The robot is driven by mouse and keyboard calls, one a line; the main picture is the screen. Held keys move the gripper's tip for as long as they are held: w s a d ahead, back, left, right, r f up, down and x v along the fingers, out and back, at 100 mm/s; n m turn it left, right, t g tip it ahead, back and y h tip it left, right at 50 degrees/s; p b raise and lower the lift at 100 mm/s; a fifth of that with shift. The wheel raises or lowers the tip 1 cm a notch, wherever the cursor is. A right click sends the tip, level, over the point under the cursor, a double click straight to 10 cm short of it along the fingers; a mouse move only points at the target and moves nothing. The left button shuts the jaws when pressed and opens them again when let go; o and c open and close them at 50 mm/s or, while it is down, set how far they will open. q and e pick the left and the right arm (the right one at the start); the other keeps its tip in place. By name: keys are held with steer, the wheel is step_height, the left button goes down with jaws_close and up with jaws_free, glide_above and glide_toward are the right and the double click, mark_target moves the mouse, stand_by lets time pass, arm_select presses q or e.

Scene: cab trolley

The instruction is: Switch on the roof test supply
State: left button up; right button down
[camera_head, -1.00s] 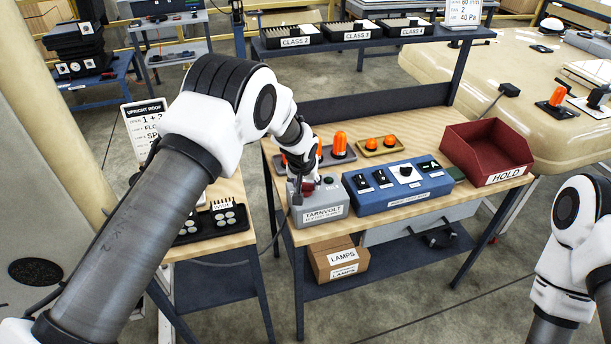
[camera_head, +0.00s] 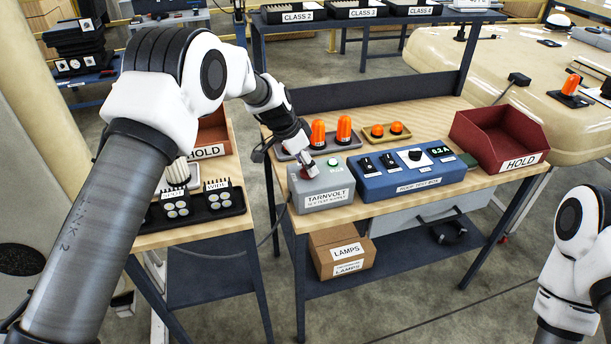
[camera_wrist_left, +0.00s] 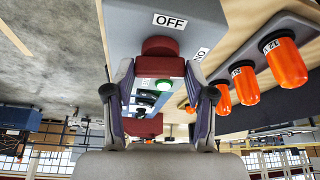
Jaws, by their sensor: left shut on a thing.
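The grey supply box labelled TARNVOLT (camera_head: 326,197) stands on the wooden bench, left of the blue test box (camera_head: 385,189). A green lamp (camera_head: 333,162) glows on its top. My left gripper (camera_head: 308,173) is at the red switch knob on the box's top left. In the left wrist view the red knob (camera_wrist_left: 162,48) sits at the fingertips, between an OFF label (camera_wrist_left: 170,21) and a partly hidden ON label; my left gripper (camera_wrist_left: 163,93) is shut on it. The blue box's display (camera_head: 440,151) shows lit green characters. My right gripper is out of view.
Orange lamps (camera_head: 343,130) stand on a tray behind the grey box. On the left table are a second HOLD bin (camera_head: 207,152) and a black tray of lamps (camera_head: 234,211). A cable hangs from the grey box.

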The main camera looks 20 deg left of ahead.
arm_select(q)
steer(key=shift+f+m+g+b, duration=0.2)
steer(key=shift+m+g+b, duration=0.2)
steer(key=shift+m+b, duration=0.6)
steer(key=shift+h, duration=0.3)
steer(key=o, duration=1.2)
steer(key=shift+c, duration=0.2)
steer(key=shift+w+d, duration=0.1)
steer(key=v, duration=1.2)
